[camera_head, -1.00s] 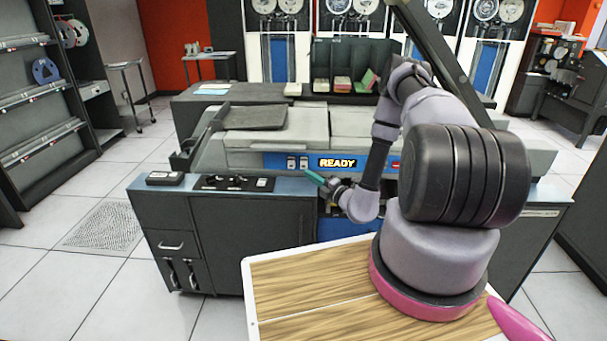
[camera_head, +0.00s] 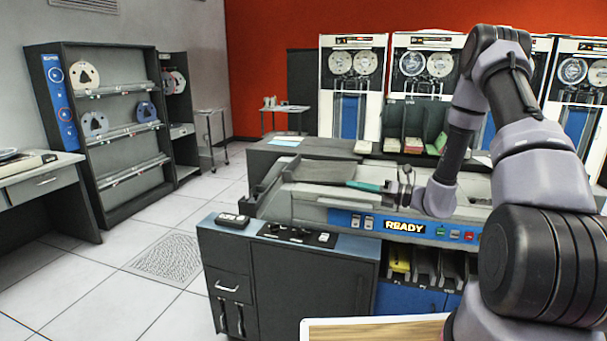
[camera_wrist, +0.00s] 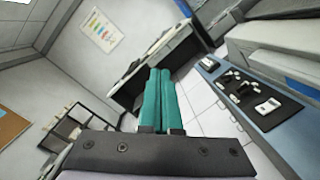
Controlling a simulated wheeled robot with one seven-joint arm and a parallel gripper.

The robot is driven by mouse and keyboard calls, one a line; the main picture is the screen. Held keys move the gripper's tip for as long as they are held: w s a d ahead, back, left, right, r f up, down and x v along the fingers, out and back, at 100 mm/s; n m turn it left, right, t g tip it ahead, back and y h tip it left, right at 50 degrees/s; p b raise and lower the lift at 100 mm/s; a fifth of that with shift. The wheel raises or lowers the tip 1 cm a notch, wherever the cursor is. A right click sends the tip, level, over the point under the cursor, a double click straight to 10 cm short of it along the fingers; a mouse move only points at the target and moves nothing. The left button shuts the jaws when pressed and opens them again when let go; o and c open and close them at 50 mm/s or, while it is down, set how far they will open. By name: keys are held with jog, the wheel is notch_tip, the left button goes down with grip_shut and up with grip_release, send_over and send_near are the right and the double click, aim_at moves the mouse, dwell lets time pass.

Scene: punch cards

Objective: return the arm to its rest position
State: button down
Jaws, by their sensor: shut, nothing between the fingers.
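My gripper (camera_head: 372,187) has teal fingers. In the head view it points left, in front of the card machine (camera_head: 300,207) with the lit READY panel. In the wrist view the two teal fingers of my gripper (camera_wrist: 157,100) lie side by side, closed together with nothing between them. My arm rises from the lower right of the head view, bends at the top and comes down to the gripper. Whether the fingers touch the machine cannot be told from the head view; in the wrist view they show clear of it.
A dark cabinet with a blue top (camera_head: 310,280) stands below the machine; a small black box (camera_head: 232,220) sits on its left end. A reel shelf (camera_head: 105,135) and a desk (camera_head: 40,180) stand at the left. Tape drives (camera_head: 352,90) line the back. The tiled floor (camera_head: 130,250) between is open.

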jog(key=s+a+r+n+g+h, duration=0.3)
jog(key=s+r+n+g+h, duration=0.4)
jog(key=s+r+n, duration=0.9)
jog(key=s+d+r+n+t+h, duration=0.6)
jog(key=s+d+r+n+h, duration=0.1)
jog(key=s+d+r+n, duration=0.3)
jog(key=shift+s+d+r+n+t+h, duration=0.45)
jog(key=shift+s+n, duration=0.45)
jog(key=shift+n, duration=0.3)
